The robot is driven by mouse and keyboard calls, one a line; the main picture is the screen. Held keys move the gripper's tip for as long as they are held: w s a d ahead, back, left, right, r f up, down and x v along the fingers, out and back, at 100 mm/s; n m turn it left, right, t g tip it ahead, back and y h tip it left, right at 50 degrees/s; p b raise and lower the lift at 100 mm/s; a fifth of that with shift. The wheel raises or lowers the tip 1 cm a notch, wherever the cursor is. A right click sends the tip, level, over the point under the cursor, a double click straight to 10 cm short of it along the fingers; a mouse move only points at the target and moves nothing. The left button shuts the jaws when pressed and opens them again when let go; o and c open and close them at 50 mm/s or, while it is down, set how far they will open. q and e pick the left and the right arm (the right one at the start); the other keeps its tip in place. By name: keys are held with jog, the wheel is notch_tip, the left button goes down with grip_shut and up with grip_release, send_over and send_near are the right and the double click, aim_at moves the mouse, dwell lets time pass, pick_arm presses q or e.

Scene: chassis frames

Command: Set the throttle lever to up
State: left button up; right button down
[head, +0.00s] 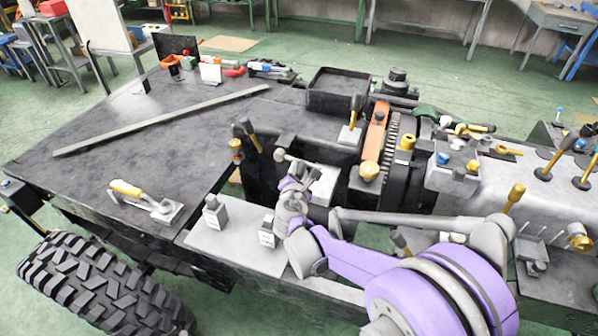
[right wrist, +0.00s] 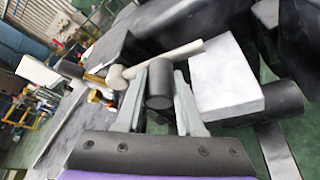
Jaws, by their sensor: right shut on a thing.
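My right gripper (head: 298,184) reaches in from the right in the head view, beside a pale box on the chassis. In the right wrist view its two grey fingers (right wrist: 159,84) are closed on a dark cylindrical grip (right wrist: 160,88). I take this grip to be part of the throttle lever; no readable label confirms it. A pale rod (right wrist: 168,60) with a rounded end lies just beyond the fingertips, and it also shows in the head view (head: 297,160). Whether rod and grip are joined is hidden by the fingers. My left gripper is not in view.
The pale box (right wrist: 228,80) stands close beside the fingers. Two small labelled blocks (head: 213,210) stand on a grey plate (head: 232,245). Yellow-handled levers (head: 249,132) rise behind the gripper. The dark deck (head: 140,150) at left carries a long bar and a yellow-handled tool.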

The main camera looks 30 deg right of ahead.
jog(key=shift+r, duration=0.1)
notch_tip(320, 180, up, 2)
jog(key=shift+w+a+r+n+g+h+p, duration=0.15)
jog(key=shift+n+g+p, duration=0.2)
jog(key=shift+n, duration=0.25)
jog(key=shift+s+d+r+n+g+h+p, duration=0.15)
jog(key=shift+n+g+p, duration=0.1)
jog(key=shift+n+g, duration=0.3)
jog(key=r+n, duration=0.1)
jog(key=w+r+n+g+h, duration=0.1)
jog(key=shift+a+n, duration=0.35)
jog(key=shift+a, duration=0.05)
jog(key=shift+w+a+r+n+g+h, duration=0.45)
jog(key=shift+w+r+n+h, duration=0.05)
jog(key=shift+n, duration=0.4)
jog(key=shift+w+a+r+n+g+h, duration=0.4)
jog(key=shift+w+r+n+g+h, duration=0.15)
jog(key=shift+n, duration=0.35)
jog(key=shift+w+a+r+n+g+h, duration=0.4)
jog(key=shift+w+a+r+n+h, duration=0.1)
jog(key=shift+n, duration=0.4)
jog(key=c, duration=0.5)
grip_release()
jog(key=shift+s, duration=0.1)
